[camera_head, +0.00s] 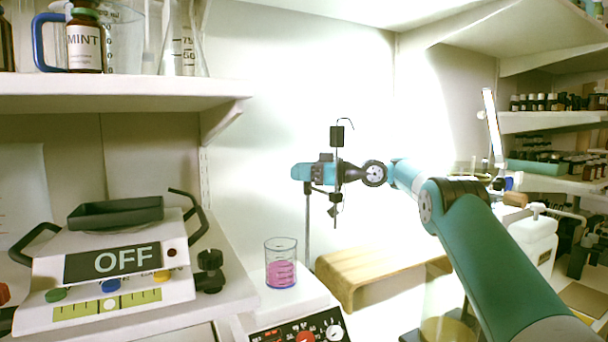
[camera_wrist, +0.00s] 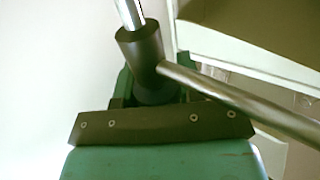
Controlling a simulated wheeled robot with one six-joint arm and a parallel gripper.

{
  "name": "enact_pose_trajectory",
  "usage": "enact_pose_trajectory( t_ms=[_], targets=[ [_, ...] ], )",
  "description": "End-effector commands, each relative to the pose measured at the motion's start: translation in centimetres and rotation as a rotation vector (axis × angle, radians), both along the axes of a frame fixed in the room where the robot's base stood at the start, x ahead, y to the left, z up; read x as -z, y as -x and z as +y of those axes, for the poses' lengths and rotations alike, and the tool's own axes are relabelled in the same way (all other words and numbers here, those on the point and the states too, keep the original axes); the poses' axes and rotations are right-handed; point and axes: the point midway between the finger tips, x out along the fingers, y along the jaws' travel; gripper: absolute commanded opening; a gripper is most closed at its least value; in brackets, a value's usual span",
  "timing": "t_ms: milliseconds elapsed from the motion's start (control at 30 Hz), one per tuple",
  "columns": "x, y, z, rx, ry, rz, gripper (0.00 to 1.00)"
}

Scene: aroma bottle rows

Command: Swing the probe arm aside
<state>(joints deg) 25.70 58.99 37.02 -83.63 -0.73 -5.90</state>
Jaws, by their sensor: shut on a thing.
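In the wrist view my gripper (camera_wrist: 154,88) is shut around a dark cylindrical clamp (camera_wrist: 148,62). A bright metal rod (camera_wrist: 130,12) comes out of the clamp's top, and a dark bar (camera_wrist: 240,100), which looks like the probe arm, runs from it to the right and down. In the head view my gripper (camera_head: 325,174) is at the back wall, above and right of a beaker with pink liquid (camera_head: 282,272). A thin upright rod (camera_head: 308,215) hangs or stands below it. Which parts there belong to the probe stand I cannot tell.
The beaker stands on a white hotplate (camera_head: 308,302) with knobs. A wooden stool-like riser (camera_head: 375,268) is right of it. A scale (camera_head: 118,262) reading OFF is at left. A shelf (camera_head: 120,88) with a MINT bottle (camera_head: 85,45) overhangs the left. Bottle shelves (camera_head: 560,120) are at right.

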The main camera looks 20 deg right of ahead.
Motion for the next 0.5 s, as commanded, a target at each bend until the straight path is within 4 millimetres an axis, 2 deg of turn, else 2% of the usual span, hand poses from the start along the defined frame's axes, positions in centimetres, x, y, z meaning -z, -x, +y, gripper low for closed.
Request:
enact_pose_trajectory(
  t_ms=[167,200,300,500],
  targets=[
    [-0.36,-0.07,-0.07,0.006,0.002,-0.007,0.00],
    [-0.36,-0.07,-0.07,0.006,0.002,-0.007,0.37],
    [-0.31,-0.03,-0.04,0.004,0.002,-0.006,0.60],
    [-0.14,-0.01,-0.02,0.002,0.002,-0.003,0.61]
  ],
)
